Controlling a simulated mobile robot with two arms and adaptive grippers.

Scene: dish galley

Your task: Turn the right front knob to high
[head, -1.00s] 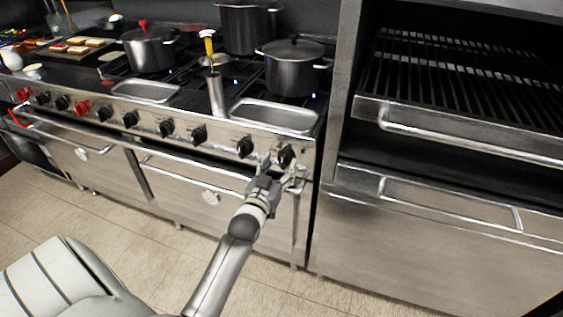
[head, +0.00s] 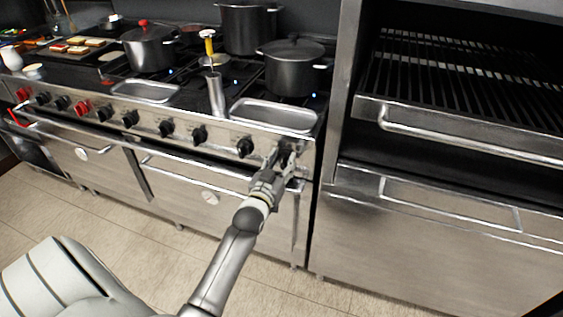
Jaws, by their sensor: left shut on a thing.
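The rightmost black knob (head: 285,157) sits at the right end of the stove's front panel. My left gripper (head: 284,160) is at this knob, shut on it, with its fingers to either side and hiding much of it. The knob's pointer and setting cannot be made out. The stove (head: 223,122) carries a row of several black and red knobs, and the neighbouring black knob (head: 245,147) is just left of my gripper. My right gripper is not in view.
A lidded pot (head: 293,72) stands on the right burners, above an empty steel tray (head: 273,117). An oven handle (head: 200,170) runs below the knobs. A grill unit (head: 440,200) stands close on the right. The floor in front is clear.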

